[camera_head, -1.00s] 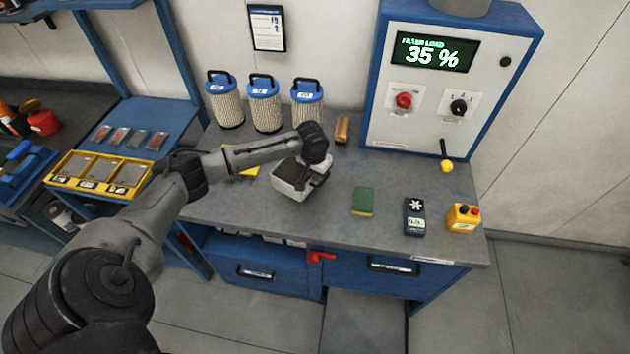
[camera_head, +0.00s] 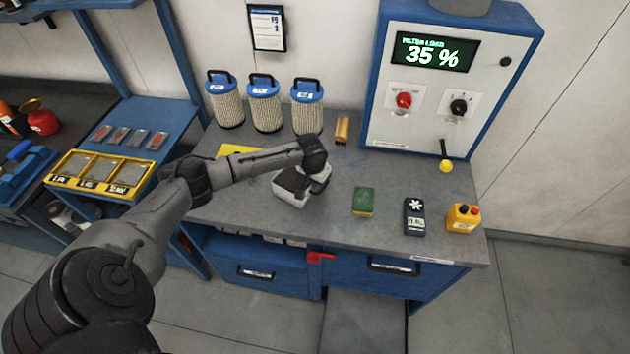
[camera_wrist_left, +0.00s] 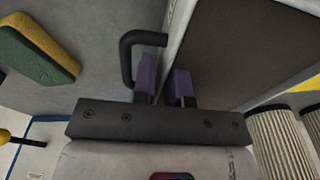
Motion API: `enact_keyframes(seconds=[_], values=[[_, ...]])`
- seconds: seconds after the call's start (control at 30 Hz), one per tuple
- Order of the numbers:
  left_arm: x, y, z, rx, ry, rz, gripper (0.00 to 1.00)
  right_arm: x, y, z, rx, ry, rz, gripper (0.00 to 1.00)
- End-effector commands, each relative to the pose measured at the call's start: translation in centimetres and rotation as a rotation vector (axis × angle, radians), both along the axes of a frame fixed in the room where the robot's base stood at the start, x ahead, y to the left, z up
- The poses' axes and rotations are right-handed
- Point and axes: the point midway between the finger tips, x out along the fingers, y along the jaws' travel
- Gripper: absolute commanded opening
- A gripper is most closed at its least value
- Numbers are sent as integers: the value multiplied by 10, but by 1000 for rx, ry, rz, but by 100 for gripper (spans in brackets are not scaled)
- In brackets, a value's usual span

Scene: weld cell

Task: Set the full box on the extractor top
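The box (camera_head: 287,181) is a pale grey container with a dark brown area on top, over the middle of the grey worktop (camera_head: 375,170) of the blue cabinet. I cannot tell whether its base touches the worktop. My left gripper (camera_head: 315,188) is at its right side. In the left wrist view the gripper's two purple-padded fingers (camera_wrist_left: 165,85) are close together, with the box's pale rim between them. The box's black handle (camera_wrist_left: 128,60) is beside the left finger, and the brown area (camera_wrist_left: 255,45) is to the right. My right gripper is not in view.
Three blue-topped filters (camera_head: 264,103) stand behind, with a brass cylinder (camera_head: 342,129) beside them. A control panel (camera_head: 440,85) reads 35 %.

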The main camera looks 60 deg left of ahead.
Motion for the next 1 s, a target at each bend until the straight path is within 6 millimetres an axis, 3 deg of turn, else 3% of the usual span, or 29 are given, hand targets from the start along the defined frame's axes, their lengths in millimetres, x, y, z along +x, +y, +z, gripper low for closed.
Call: enact_keyframes(seconds=[0.17, 0.47, 1.0], values=[[0, 0, 0, 0, 0, 0, 29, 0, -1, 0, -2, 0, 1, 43], [0, 0, 5, -1, -1, 0, 29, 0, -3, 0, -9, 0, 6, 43], [-9, -4, 93, 0, -3, -1, 29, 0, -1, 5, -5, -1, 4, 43]])
